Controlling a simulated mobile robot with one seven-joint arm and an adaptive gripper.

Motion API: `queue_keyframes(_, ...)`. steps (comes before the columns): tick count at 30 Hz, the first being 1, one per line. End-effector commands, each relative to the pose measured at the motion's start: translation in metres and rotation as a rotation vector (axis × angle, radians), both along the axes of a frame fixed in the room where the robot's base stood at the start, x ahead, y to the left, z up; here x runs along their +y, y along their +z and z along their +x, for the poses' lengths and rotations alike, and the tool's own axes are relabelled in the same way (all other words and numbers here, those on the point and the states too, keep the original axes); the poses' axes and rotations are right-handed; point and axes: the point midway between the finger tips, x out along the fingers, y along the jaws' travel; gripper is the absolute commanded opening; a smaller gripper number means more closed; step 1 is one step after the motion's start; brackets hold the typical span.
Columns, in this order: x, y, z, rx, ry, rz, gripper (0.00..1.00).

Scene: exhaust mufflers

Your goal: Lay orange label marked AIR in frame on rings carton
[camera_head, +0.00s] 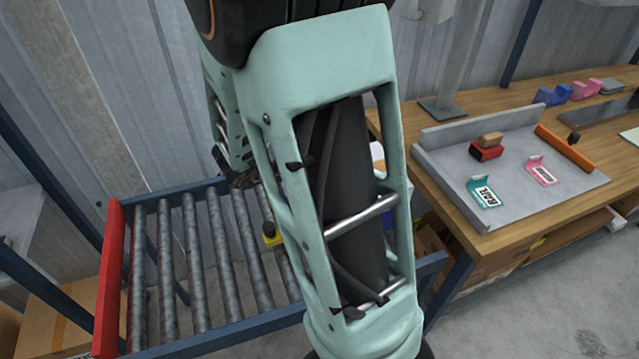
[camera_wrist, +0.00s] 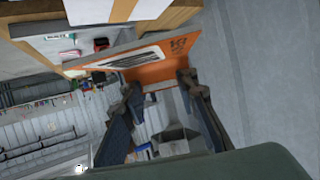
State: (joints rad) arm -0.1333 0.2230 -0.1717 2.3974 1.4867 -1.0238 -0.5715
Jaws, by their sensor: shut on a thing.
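An orange label (camera_wrist: 160,70) with dark print and a pale block of black lines shows in the wrist view. My gripper (camera_wrist: 159,86) is shut on it, with one dark finger at each side of its lower edge. The lettering is small and tilted, so I cannot read it surely. In the head view my own arm hides my gripper and the label. I cannot make out the rings carton or its frame.
A roller conveyor (camera_head: 205,262) with a red end plate (camera_head: 110,275) stands at left, a small yellow thing (camera_head: 272,238) on it. On the wooden bench (camera_head: 425,190), a grey tray (camera_head: 455,207) holds a teal label (camera_head: 484,192), a pink label (camera_head: 541,171) and a red block (camera_head: 486,153).

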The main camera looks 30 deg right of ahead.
Motion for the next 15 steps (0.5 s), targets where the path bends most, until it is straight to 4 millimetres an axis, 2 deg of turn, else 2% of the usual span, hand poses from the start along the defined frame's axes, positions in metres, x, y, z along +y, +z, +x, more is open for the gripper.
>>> queue_keyframes(1,-0.009,0.008,-0.029,0.004,-0.099,0.000,0.20)
queue_keyframes(3,-0.016,0.009,-0.068,0.003,-0.229,0.000,0.20)
queue_keyframes(7,-0.016,0.010,-0.126,0.001,-0.415,-0.001,0.20)
queue_keyframes(9,-0.014,0.010,-0.146,-0.001,-0.482,0.000,0.20)
queue_keyframes(12,-0.011,0.009,-0.163,-0.003,-0.538,0.001,0.20)
queue_keyframes(15,-0.008,0.006,-0.164,-0.004,-0.560,0.000,0.20)
